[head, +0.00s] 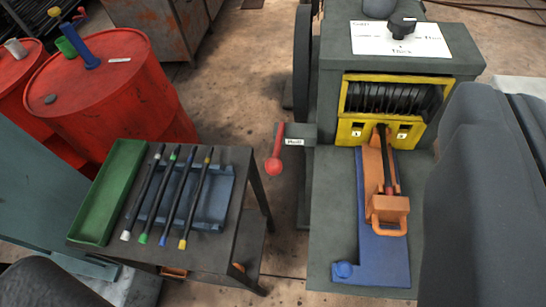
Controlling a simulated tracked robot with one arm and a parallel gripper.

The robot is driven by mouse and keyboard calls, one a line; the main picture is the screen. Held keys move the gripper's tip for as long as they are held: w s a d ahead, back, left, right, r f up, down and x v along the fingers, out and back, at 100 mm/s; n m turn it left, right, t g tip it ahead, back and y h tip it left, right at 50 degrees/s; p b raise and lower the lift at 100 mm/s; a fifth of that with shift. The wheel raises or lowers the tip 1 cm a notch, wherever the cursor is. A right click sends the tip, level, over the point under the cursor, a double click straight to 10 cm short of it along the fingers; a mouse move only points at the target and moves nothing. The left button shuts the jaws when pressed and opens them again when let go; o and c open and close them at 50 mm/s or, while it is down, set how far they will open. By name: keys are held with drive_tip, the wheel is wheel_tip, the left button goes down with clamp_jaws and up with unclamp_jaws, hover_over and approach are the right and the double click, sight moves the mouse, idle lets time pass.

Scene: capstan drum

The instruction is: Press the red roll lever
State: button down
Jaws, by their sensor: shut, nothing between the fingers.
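The red roll lever (276,150) is in the middle of the head view, at the left side of the dark green machine (330,95). Its thin red arm hangs down and ends in a red ball. A dark bracket with a white label (294,142), which seems to read "Roll", sits just right of the lever. Nothing touches the lever. The fingers of my gripper cannot be made out in this view.
A dark table (255,205) with a green tray (110,190) and several tipped rods stands left of the lever. Right of it, a blue plate (375,250) carries an orange clamp (388,205) before the yellow frame (350,130). Red drums (130,110) stand at the upper left.

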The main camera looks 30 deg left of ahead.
drive_tip(key=w+a+f+n+g+y+p, duration=0.1)
drive_tip(key=w+a+f+g+p, duration=0.4)
drive_tip(key=w+f, duration=0.4)
drive_tip(key=w+a+f+n+g+p, duration=0.1)
drive_tip(key=w+a+f+g+p, duration=0.25)
drive_tip(key=w+a+f, duration=0.55)
drive_tip(key=a+f+n+g+p, duration=0.1)
drive_tip(key=a+f+g, duration=0.2)
drive_tip(key=f, duration=0.6)
drive_tip(key=shift+a, duration=0.65)
hover_over(274, 162)
drive_tip(key=s, duration=0.1)
drive_tip(key=f, duration=1.1)
drive_tip(key=shift+d+f, duration=0.2)
drive_tip(key=shift+f, duration=1.05)
